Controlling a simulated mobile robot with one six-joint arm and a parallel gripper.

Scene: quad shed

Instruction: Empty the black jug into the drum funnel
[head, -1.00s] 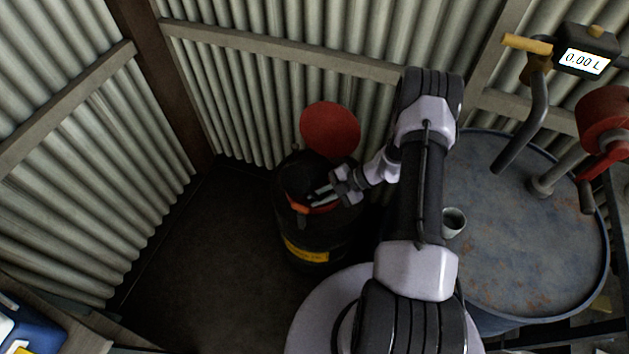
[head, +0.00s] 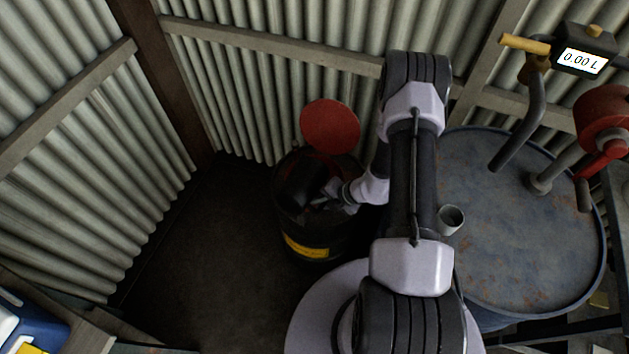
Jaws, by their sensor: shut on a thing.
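The black jug (head: 301,179) is in the head view, a dark shape tipped well over above the dark drum (head: 318,232). My gripper (head: 326,197) is at the jug's right side and is shut on it. The drum stands on the floor, with a yellow label low on its front. A round red lid (head: 330,126) stands up behind the drum's top. The jug and gripper cover most of the drum's top, so the funnel's opening and the jug's mouth are hidden. I cannot see any liquid flowing.
A large blue-grey drum (head: 520,235) stands at right, with a small grey cup-shaped fitting (head: 451,219) and a red hand pump (head: 604,122). A meter (head: 583,62) reads 0.00 L. Corrugated walls close in behind and left. The dark floor (head: 205,270) left of the drum is clear.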

